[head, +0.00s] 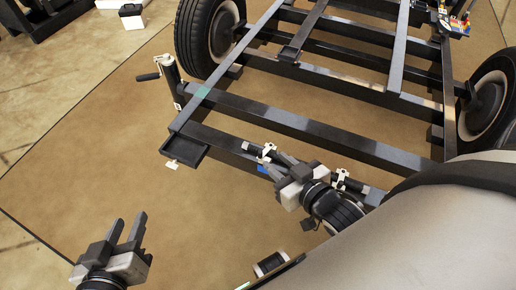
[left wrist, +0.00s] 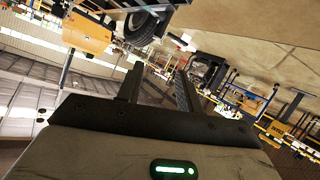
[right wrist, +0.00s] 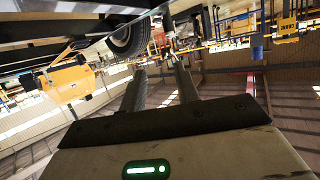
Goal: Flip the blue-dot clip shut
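A small blue mark (head: 263,168) shows on the near black beam of the trailer frame. Just above it is a small pale clip (head: 267,150) whose white part stands up from the beam; its exact angle is too small to tell. My right gripper (head: 279,164) is close beside this clip, to its lower right, fingers apart and nothing between them. I cannot tell whether it touches the clip. The right wrist view shows its two fingers (right wrist: 160,80) apart. My left gripper (head: 128,226) is open and empty over the floor, left of the frame; its fingers (left wrist: 158,88) show apart.
A second pale clip (head: 342,178) sits on the same beam, right of my right gripper. A jack with a handle (head: 168,78) stands at the frame's left corner, with a wheel (head: 210,35) behind. The brown mat (head: 80,160) at left is clear.

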